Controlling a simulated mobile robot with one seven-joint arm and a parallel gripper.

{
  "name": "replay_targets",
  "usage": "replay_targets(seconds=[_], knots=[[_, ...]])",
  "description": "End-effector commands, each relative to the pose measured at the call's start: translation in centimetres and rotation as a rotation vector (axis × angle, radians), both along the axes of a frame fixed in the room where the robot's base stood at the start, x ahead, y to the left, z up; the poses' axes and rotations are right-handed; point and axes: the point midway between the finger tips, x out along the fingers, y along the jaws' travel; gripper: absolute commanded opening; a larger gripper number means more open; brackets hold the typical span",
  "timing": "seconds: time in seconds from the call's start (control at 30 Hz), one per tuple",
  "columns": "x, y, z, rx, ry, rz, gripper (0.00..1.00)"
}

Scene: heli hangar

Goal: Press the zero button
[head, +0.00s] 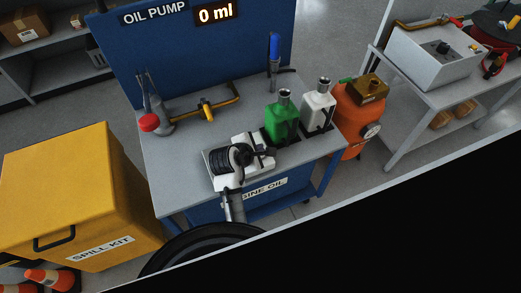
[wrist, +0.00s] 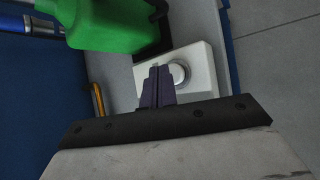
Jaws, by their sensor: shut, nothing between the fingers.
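A white box with a round, silver-rimmed pale button (wrist: 181,73) shows in the wrist view on the grey bench top; I take it as the zero button. My gripper (wrist: 158,70) is shut and empty, its dark fingers together. The fingertips overlap the white box (wrist: 205,58) in the picture, just left of the button. I cannot tell whether they touch the box. In the head view my arm's end covers most of this spot at the bench's front. The oil pump display (head: 215,12) reads 0 ml.
A green jug (head: 283,120) stands close beside my gripper, with a white jug (head: 318,108) to its right. A yellow spill kit box (head: 60,185) stands left of the bench.

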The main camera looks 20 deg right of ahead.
Motion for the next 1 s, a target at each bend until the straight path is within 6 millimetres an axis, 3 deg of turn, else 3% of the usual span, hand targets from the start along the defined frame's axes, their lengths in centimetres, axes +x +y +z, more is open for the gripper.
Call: replay_targets(seconds=[0.53,1.0], knots=[[0.0,0.0,0.8,0.0,0.0,0.0,0.0],[0.0,0.0,4.6,0.0,0.001,0.001,0.0]])
